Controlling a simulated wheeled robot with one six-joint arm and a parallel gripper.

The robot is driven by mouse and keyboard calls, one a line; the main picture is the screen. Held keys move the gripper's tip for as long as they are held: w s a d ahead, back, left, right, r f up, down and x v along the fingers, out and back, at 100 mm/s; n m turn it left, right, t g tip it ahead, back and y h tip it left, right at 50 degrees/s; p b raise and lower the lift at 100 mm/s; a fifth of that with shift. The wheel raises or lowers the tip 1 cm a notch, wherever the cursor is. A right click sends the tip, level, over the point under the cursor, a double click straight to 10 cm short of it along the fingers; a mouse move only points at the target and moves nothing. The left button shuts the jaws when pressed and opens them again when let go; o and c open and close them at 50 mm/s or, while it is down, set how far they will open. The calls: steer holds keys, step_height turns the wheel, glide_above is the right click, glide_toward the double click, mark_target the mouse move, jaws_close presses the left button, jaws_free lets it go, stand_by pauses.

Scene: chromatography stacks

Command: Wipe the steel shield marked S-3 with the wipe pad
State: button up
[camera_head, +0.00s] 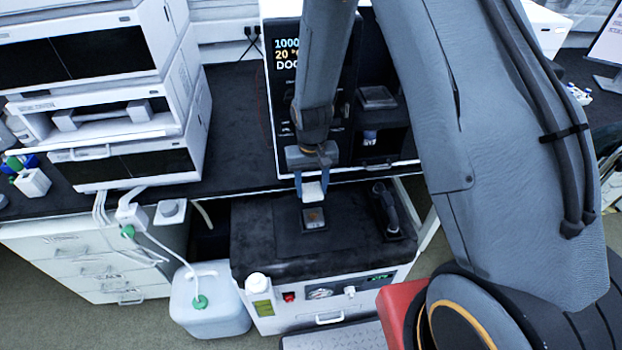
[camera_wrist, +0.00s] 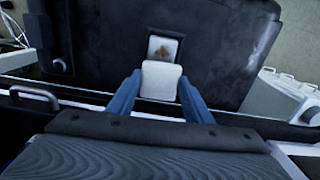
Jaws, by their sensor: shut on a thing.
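My gripper (camera_head: 311,187) has blue fingers and is shut on a white wipe pad (camera_head: 312,193). In the wrist view the pad (camera_wrist: 161,80) sits between the two blue fingertips (camera_wrist: 160,92). A small steel plate (camera_head: 314,218) with a brown stain lies on the black top of the cabinet, just below the pad in the head view. It also shows in the wrist view (camera_wrist: 162,52), just beyond the pad, which seems to be held above and apart from it. No S-3 mark is readable on the plate, so I cannot tell whether it is the named shield.
A dark handled tool (camera_head: 386,208) stands right of the plate on the black cabinet top (camera_head: 262,240). A white instrument with a display (camera_head: 287,60) stands behind. Stacked white modules (camera_head: 110,110) stand at left, and a white canister (camera_head: 208,308) is on the floor.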

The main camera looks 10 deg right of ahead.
steer(key=shift+r+p, duration=0.45)
steer(key=shift+r, duration=0.5)
